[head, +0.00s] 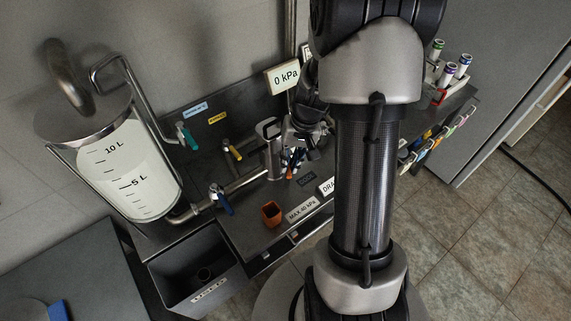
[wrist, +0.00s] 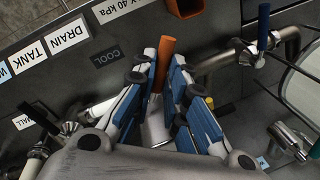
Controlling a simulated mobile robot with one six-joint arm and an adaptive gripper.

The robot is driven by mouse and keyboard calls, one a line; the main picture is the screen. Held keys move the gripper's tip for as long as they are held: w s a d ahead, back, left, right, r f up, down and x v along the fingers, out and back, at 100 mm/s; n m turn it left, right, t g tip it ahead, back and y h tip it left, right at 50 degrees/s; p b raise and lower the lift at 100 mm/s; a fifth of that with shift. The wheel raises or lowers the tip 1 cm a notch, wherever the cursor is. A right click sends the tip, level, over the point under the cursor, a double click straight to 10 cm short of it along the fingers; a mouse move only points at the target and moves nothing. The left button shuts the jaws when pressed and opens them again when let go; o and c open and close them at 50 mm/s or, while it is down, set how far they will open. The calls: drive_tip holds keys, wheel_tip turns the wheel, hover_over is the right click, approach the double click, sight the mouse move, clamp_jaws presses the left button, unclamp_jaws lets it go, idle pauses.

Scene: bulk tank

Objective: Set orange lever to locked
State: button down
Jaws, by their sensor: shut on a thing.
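The orange lever (wrist: 163,66) stands between the blue-padded fingers of my gripper (wrist: 166,72) in the wrist view. Its tip reaches up past the fingers. The lower part runs to a pale metal stem between the finger bases. My gripper is shut on the orange lever. In the head view my gripper (head: 297,148) is over the bench at the pipework, and only a small bit of the orange lever (head: 291,153) shows there. The locked mark is not legible in either view.
A glass tank (head: 126,165) stands left on the bench. Near it are blue (head: 221,200), yellow (head: 233,150) and green (head: 186,137) levers. An orange-brown square cup (head: 272,213) sits at the front edge beside labels. A 0 kPa display (head: 286,78) is behind.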

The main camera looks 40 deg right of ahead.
drive_tip(key=shift+s+d+n+g+b, duration=0.15)
drive_tip(key=shift+d+n+g+b, duration=0.3)
drive_tip(key=shift+n, duration=0.95)
drive_tip(key=shift+s+d+n+g+b, duration=0.1)
drive_tip(key=shift+d+n, duration=0.55)
drive_tip(key=shift+n, duration=0.75)
drive_tip(key=c, duration=1.6)
unclamp_jaws()
wheel_tip(320, 180, up, 12)
drive_tip(key=d, duration=0.2)
drive_tip(key=shift+d, duration=0.2)
